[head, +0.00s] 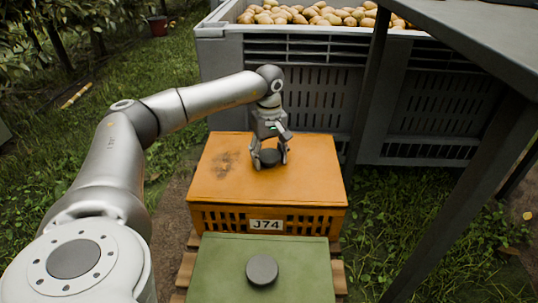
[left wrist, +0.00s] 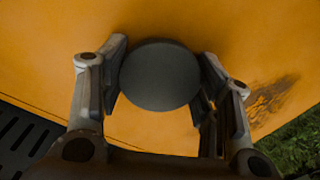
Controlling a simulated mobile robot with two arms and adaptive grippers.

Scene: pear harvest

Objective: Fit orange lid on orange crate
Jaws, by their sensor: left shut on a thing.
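The orange lid (head: 220,160) lies over the orange crate (head: 218,221), its edges roughly in line with the crate's front and sides. I cannot tell whether the lid sits fully down on the rim. A dark round knob (head: 271,158) stands on the lid, right of a brown stain. My left gripper (head: 269,162) comes from above and is shut on this knob. In the left wrist view, the knob (left wrist: 160,75) is between the two fingers, with the orange lid (left wrist: 50,60) behind it. My right gripper is not in view.
A green lid (head: 218,270) with a dark knob lies in front of the orange crate. A grey bin (head: 225,85) full of pears stands behind. A dark table (head: 480,40) with slanted legs is at the right. Grass lies on both sides.

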